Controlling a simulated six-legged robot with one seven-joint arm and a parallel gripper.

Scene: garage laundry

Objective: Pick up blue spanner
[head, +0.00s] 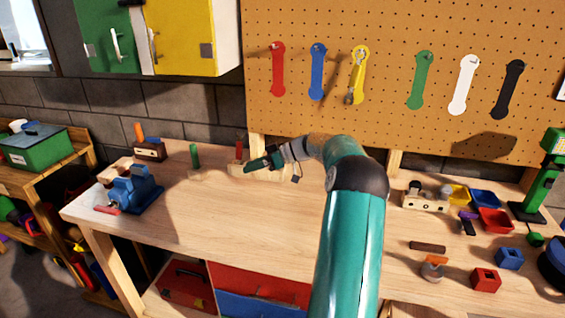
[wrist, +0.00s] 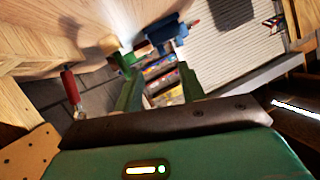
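A blue spanner shape (head: 317,72) is on the pegboard, between a red shape (head: 278,68) and a yellow one (head: 358,76). I cannot tell whether the blue shape is a loose spanner or a flat marking. My gripper (head: 254,164) is over the back of the workbench, below and to the left of the blue shape, pointing left. In the wrist view its green fingers (wrist: 157,80) stand apart with nothing between them. The blue shape is not seen in the wrist view.
The pegboard (head: 390,40) also carries green, white and black shapes. A wooden block (head: 270,174) is beneath my gripper. A blue vice (head: 135,190) stands at the bench's left; it also shows in the wrist view (wrist: 168,32). Small bins and blocks are at right. The middle bench is clear.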

